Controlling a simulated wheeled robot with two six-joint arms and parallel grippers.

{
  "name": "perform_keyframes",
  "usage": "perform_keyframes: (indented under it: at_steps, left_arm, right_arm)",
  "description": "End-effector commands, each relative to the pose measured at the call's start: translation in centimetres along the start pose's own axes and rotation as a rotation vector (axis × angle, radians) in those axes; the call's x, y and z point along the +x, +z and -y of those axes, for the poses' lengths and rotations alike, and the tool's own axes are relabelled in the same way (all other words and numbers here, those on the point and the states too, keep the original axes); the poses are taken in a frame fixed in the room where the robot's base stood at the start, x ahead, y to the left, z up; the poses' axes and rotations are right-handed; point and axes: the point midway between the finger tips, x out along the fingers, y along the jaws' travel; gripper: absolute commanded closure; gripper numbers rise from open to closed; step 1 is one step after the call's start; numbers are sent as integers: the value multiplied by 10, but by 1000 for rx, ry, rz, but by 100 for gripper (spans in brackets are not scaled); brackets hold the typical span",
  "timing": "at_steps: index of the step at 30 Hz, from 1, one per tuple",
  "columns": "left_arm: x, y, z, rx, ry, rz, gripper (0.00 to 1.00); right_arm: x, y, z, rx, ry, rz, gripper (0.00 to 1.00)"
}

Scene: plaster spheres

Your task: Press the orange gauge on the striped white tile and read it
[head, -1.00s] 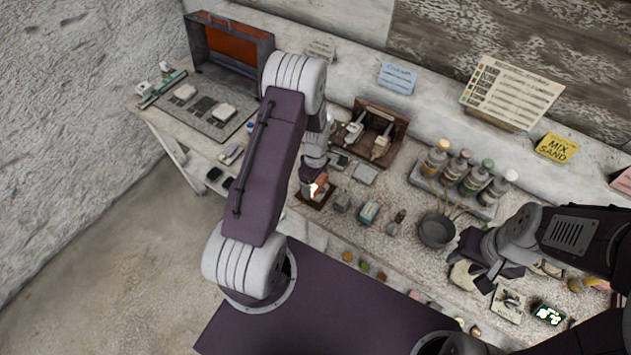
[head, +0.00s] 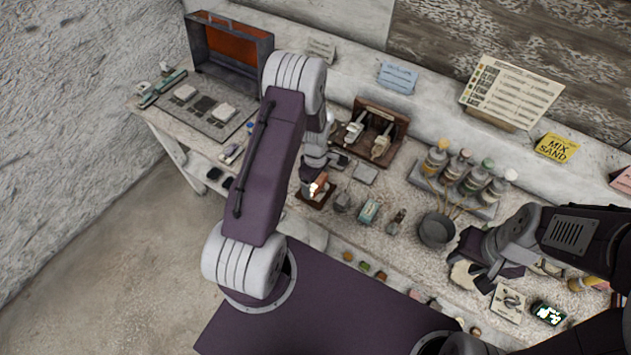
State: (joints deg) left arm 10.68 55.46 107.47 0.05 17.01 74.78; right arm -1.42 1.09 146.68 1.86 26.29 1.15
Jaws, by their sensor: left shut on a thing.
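My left gripper (head: 315,182) is low over the bench, shut on a small orange thing (head: 321,187), which seems to be the orange gauge. Its shape and any reading are too small to make out, and the gripper partly hides it. Just under it is a small brown square piece (head: 326,202); I cannot tell whether they touch. I cannot pick out stripes on any tile. A plain pale tile (head: 365,173) lies to the right. My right gripper (head: 488,277) is low over the right part of the bench; its jaws are not clear.
Small blocks (head: 369,210) and a dark pot (head: 437,229) stand right of my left gripper. A tray (head: 487,210) of several bottles is behind the pot. A wooden rack (head: 400,128) stands behind, and a mat (head: 211,127) with tiles lies at the left end.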

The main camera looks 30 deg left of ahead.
Motion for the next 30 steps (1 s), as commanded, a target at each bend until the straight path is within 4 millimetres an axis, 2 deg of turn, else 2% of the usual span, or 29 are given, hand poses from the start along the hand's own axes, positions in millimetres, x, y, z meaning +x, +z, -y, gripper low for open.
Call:
perform_keyframes:
  at_steps: [5, 24, 30]
  left_arm:
    - [-6, 0, 1, 0, -4, 1, 51]
    - [-70, 0, 0, 0, -1, 0, 51]
    - [-70, 0, 0, 0, -2, 1, 51]
  right_arm:
    - [-6, -1, 0, 0, 0, 0, 64]
    - [-57, -6, 1, 0, 0, 0, 64]
    - [-56, -6, 1, 0, 0, 0, 64]
